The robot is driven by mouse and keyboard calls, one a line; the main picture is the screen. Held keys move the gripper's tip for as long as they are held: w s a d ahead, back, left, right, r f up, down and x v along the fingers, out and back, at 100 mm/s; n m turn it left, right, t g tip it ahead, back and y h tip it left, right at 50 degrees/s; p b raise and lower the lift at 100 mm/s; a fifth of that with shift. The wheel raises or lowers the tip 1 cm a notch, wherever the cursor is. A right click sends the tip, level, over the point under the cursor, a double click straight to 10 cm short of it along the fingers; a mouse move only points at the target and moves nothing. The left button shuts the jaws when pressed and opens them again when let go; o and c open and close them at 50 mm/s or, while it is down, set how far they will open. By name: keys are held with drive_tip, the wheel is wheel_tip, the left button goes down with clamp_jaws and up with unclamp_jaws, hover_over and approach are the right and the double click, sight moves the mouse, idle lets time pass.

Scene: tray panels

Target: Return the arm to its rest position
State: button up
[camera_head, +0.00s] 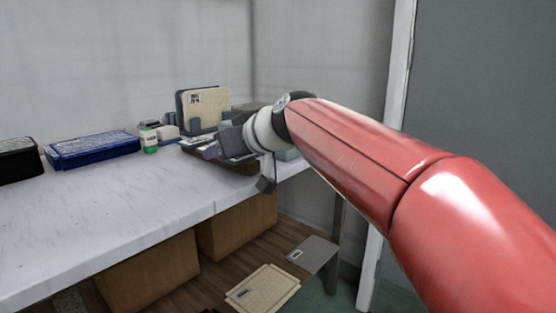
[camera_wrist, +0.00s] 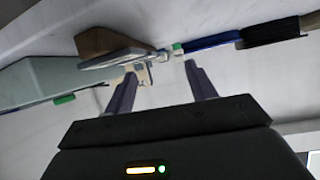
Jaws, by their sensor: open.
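My arm reaches from the lower right of the head view to the far right end of the table. My gripper (camera_head: 222,145) is there, partly hidden behind my wrist, over or beside a dark brown tray (camera_head: 238,166). In the wrist view my gripper (camera_wrist: 161,68) has its two fingers spread apart. Nothing is clearly held between them; small pale things show past the fingertips. A beige panel (camera_head: 208,108) stands upright in a dark holder behind my gripper. Whether the fingers touch anything cannot be told.
On the white table (camera_head: 110,210) are a blue box (camera_head: 95,149), a black box (camera_head: 18,160) and a small white-and-green bottle (camera_head: 149,141). The table's front is clear. A beige panel (camera_head: 262,290) and a grey panel (camera_head: 313,254) lie low, near cardboard boxes (camera_head: 150,272).

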drive_tip(key=s+d+f+m+g+h+p, duration=0.1)
drive_tip(key=s+d+f+m+h+p, duration=0.2)
drive_tip(key=s+d+f, duration=0.6)
drive_tip(key=s+d+f+m+g+h+p, duration=0.2)
drive_tip(key=s+d+f+m+h, duration=0.3)
drive_tip(key=s+d+f, duration=0.4)
drive_tip(key=s+d+p, duration=0.1)
drive_tip(key=s+d, duration=0.6)
drive_tip(key=s, duration=0.1)
drive_tip(key=shift+s+f+g+h, duration=0.2)
drive_tip(key=shift+s+g+h, duration=0.1)
drive_tip(key=shift+s+h, duration=0.1)
drive_tip(key=shift+d, duration=0.1)
